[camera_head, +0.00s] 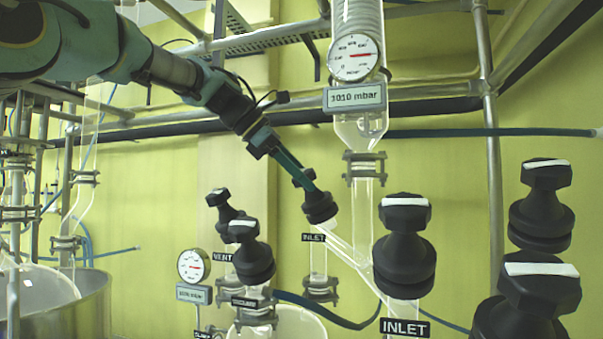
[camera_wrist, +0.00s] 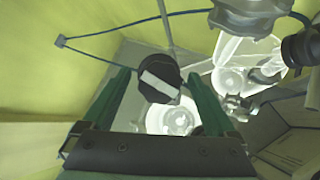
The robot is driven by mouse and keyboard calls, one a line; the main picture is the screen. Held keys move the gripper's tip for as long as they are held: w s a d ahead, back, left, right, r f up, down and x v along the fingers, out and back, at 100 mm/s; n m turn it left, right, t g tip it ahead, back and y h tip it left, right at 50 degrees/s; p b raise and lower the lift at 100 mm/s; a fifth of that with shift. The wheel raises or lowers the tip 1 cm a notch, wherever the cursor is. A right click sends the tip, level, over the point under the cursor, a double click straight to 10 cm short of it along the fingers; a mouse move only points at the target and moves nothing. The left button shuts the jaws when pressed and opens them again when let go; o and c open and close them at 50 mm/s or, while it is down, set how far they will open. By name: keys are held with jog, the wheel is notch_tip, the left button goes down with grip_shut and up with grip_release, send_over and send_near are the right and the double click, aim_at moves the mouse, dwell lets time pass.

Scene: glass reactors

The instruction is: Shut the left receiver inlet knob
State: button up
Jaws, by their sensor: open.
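The left receiver inlet knob (camera_head: 320,209) is black, above a small INLET label (camera_head: 313,237) in the middle of the head view. My gripper (camera_head: 309,183) reaches down to it from the upper left, and a green finger hides part of its top. In the wrist view the knob (camera_wrist: 158,92) shows its white bar, tilted diagonally. The open fingers of my gripper (camera_wrist: 157,76) stand on either side of it. A gap shows on the right side; contact on the left is unclear.
Black VENT (camera_head: 221,203) and vacuum-side (camera_head: 251,250) knobs stand close at left. A second INLET knob (camera_head: 404,245) and further black knobs (camera_head: 541,205) stand at right. A glass column with a pressure gauge (camera_head: 354,57) rises just right of my gripper.

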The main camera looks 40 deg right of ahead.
jog(key=shift+c, duration=0.3)
jog(key=c, duration=1.3)
